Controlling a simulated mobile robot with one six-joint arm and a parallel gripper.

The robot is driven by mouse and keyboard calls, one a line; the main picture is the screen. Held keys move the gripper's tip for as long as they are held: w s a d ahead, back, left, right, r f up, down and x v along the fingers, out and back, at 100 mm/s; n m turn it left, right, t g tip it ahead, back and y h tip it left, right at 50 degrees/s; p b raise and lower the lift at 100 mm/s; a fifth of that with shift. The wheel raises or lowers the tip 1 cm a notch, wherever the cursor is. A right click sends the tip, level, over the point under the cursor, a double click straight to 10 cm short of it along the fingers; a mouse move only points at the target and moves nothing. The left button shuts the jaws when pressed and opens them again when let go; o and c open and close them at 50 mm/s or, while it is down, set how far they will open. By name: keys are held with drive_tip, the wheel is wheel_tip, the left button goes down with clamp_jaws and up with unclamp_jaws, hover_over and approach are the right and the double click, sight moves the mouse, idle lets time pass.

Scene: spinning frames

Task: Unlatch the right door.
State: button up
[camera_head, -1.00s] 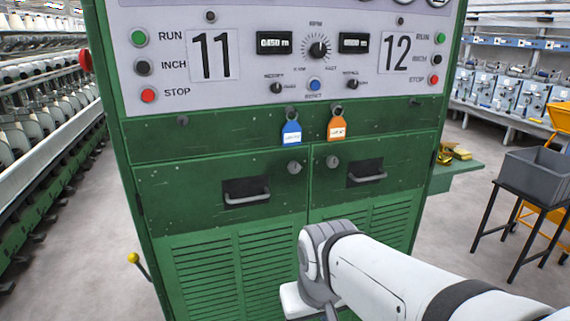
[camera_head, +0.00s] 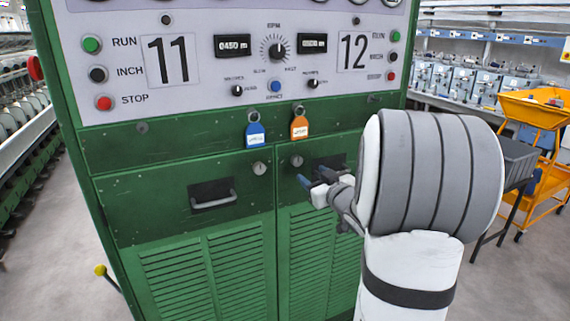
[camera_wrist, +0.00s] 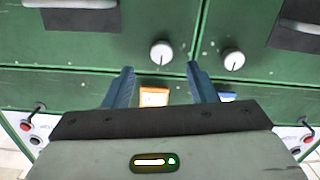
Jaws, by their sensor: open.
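The right green door (camera_head: 300,240) is closed flush in the cabinet front. Its round silver latch knob (camera_head: 296,161) sits at its upper left corner; in the wrist view, which is upside down, this knob (camera_wrist: 161,53) lies between the fingertips in the picture. My gripper (camera_head: 316,178) is open and empty, with blue fingers, in front of the right door just below and right of the knob. Contact cannot be told. The fingers also show in the wrist view (camera_wrist: 160,69). The right door's handle recess (camera_head: 329,163) is mostly hidden behind my gripper.
The left door (camera_head: 190,240) is closed, with its own knob (camera_head: 259,168) and bar handle (camera_head: 213,201). A blue tag (camera_head: 255,135) and an orange tag (camera_head: 299,127) hang above the knobs. A grey bin (camera_head: 517,160) and an orange cart (camera_head: 540,110) stand at right.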

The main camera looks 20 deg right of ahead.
sight(299, 162)
drive_tip(key=shift+t+y, duration=0.3)
drive_tip(key=shift+y, duration=0.2)
drive_tip(key=w, duration=0.2)
drive_tip(key=w+p, duration=0.1)
drive_tip(key=w, duration=0.4)
drive_tip(key=shift+w+a+r, duration=0.2)
drive_tip(key=shift+w+a, duration=0.1)
drive_tip(key=shift+w, duration=0.1)
drive_tip(key=shift+c, duration=0.5)
